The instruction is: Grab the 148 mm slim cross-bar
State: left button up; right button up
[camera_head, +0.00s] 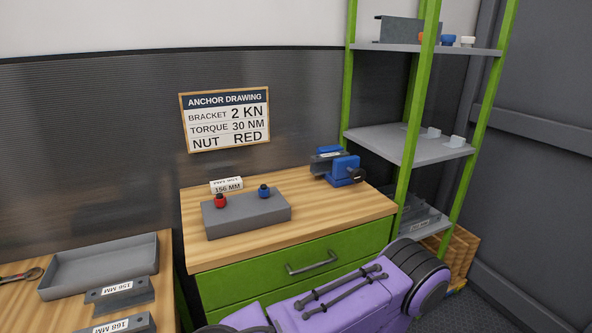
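I cannot make out a bar marked 148 MM in the head view. On the left bench lie dark grey brackets with white labels, one reading about 156 MM (118,290) and one reading 168 MM (122,325), the latter cut by the lower edge. Several grey labelled parts (424,221) lie on the lower shelf of the green rack; their labels are too small to read. A label reading 156 MM (227,187) stands on the middle bench behind a grey block. Neither of my grippers is in view.
The grey block (246,215) carries a red and a blue knob. A blue vise (342,168) stands at the bench's back right. An empty grey tray (100,267) is on the left bench. A wall sign (225,120) reads 2 KN, 30 NM, RED. My purple arm link crosses the bench's drawers.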

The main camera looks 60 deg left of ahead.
aim_at(320, 164)
jog(key=z, duration=0.05)
jog(key=k, duration=0.15)
jog(key=u, duration=1.15)
